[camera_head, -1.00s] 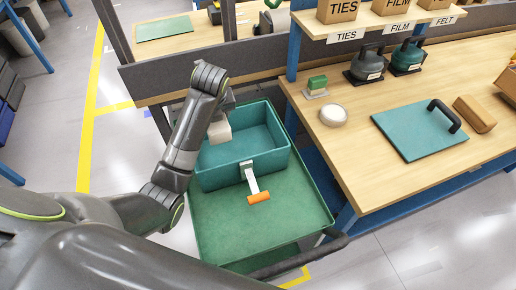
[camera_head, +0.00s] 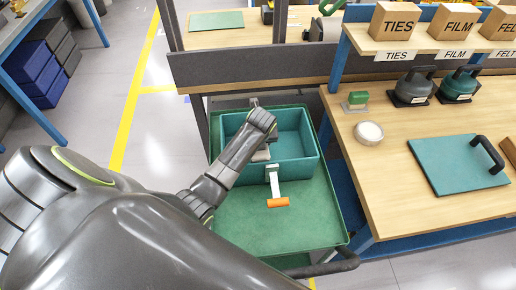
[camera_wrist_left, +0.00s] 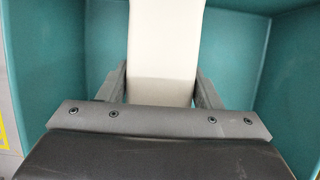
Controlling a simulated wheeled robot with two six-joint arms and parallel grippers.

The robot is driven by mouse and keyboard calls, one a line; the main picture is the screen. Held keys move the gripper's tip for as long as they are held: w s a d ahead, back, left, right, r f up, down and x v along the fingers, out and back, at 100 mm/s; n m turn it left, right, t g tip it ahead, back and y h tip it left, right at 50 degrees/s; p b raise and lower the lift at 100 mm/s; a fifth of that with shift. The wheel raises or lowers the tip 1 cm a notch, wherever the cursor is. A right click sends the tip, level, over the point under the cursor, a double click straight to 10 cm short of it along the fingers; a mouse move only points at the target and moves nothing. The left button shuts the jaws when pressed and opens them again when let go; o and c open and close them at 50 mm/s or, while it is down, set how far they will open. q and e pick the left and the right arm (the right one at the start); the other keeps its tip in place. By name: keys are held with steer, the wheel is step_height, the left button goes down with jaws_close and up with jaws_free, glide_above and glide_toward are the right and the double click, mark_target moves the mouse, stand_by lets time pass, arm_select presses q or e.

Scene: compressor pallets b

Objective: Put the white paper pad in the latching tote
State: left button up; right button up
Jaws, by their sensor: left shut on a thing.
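The latching tote (camera_head: 302,172) is a teal open box with a grey latch and orange handle (camera_head: 278,202) at its front. The white paper pad (camera_wrist_left: 165,45) is a pale block between the fingers of my left gripper (camera_wrist_left: 162,88) in the left wrist view. Teal tote walls surround it there. In the head view, my left gripper (camera_head: 262,148) is inside the tote's outline, and only a bit of the pad (camera_head: 261,156) shows below my wrist. I cannot tell whether the pad touches the tote floor. My right gripper is out of view.
The tote stands on a green cart (camera_head: 255,225). A wooden bench (camera_head: 400,195) at the right holds a white round item (camera_head: 369,132), a teal board (camera_head: 455,165) and tools. A dark rail (camera_head: 250,67) runs behind the cart.

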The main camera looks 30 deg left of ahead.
arm_select(q)
step_height(320, 180, down, 4)
steer(key=shift+s+r, duration=0.1)
steer(key=shift+f, duration=0.35)
steer(key=o, duration=1.1)
steer(key=shift+f, duration=0.1)
steer(key=shift+c, duration=0.2)
steer(key=v, duration=1.2)
steer(key=shift+r, duration=0.25)
